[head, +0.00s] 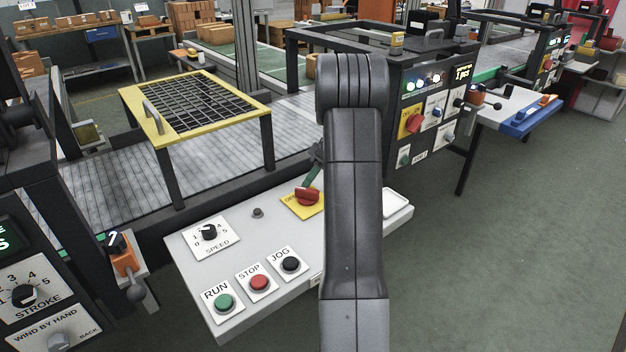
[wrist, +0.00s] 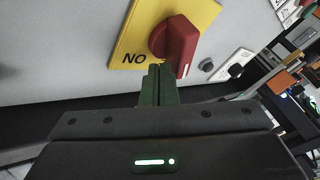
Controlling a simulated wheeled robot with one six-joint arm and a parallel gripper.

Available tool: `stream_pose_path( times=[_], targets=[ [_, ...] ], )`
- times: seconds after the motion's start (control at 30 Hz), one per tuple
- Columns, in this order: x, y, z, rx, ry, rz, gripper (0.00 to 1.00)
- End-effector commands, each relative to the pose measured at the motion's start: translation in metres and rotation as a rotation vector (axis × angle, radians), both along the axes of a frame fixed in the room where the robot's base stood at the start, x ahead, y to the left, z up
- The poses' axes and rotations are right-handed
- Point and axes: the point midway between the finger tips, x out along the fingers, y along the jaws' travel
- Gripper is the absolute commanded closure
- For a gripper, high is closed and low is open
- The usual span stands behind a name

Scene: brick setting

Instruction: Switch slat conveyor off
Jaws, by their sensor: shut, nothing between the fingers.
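The slat conveyor (head: 95,190) runs behind a pale sloping control panel (head: 190,268). On the panel is a red rotary switch (head: 308,195) on a yellow plate (head: 291,204). The wrist view shows the red switch (wrist: 176,40) close up, its handle slanting down to the right, and the yellow plate (wrist: 135,40) with letters that read "NO" in this view. My gripper (wrist: 158,74) is shut and empty, its green fingertips right beside the handle's left side. I cannot tell if they touch. In the head view my arm hides part of the panel.
The panel also carries a speed knob (head: 209,231), a green RUN button (head: 224,301), a red STOP button (head: 258,283) and a black JOG button (head: 290,264). A yellow-framed mesh guard (head: 195,100) stands over the conveyor. Another panel (head: 430,105) stands at the right. Floor (head: 500,260) is clear there.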

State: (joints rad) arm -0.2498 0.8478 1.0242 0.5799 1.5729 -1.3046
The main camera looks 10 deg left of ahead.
Motion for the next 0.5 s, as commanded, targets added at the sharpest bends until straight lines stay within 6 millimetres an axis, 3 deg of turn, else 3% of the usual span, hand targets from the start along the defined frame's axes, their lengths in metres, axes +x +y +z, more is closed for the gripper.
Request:
stream_pose_path(
  times=[0.5],
  targets=[
    [-0.0025, 0.0115, 0.0, -0.001, 0.0, -0.012, 1.0]
  ],
)
